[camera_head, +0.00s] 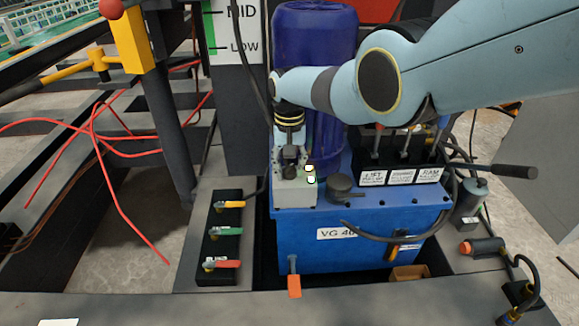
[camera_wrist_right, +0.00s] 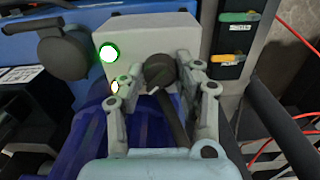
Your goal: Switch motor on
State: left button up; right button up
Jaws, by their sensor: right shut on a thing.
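A light grey switch box (camera_head: 295,196) stands on the blue hydraulic power unit (camera_head: 340,243), in front of the dark blue motor (camera_head: 318,35). The box also shows in the right wrist view (camera_wrist_right: 150,30). My right gripper (camera_head: 290,155) reaches down to the box from above. In the right wrist view its fingers (camera_wrist_right: 160,80) are shut on a dark rotary switch knob (camera_wrist_right: 158,70), one finger on each side. Two small lamps beside the knob look lit, one with a green rim (camera_wrist_right: 109,52). The knob is partly hidden by my gripper in the head view. My left gripper is out of view.
A black valve panel with yellow, green and red handles (camera_head: 226,235) stands left of the unit. Labelled levers (camera_head: 400,176) and a black cap (camera_head: 341,186) are right of the box. Red hoses (camera_head: 100,130) lie at the left.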

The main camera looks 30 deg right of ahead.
aim_at(289, 166)
jog(key=shift+a, duration=0.1)
jog(key=o, duration=1.2)
jog(key=shift+c, duration=0.2)
jog(key=shift+w+r, duration=0.1)
jog(key=shift+r, duration=0.7)
notch_tip(289, 166, up, 10)
jog(key=shift+r, duration=0.15)
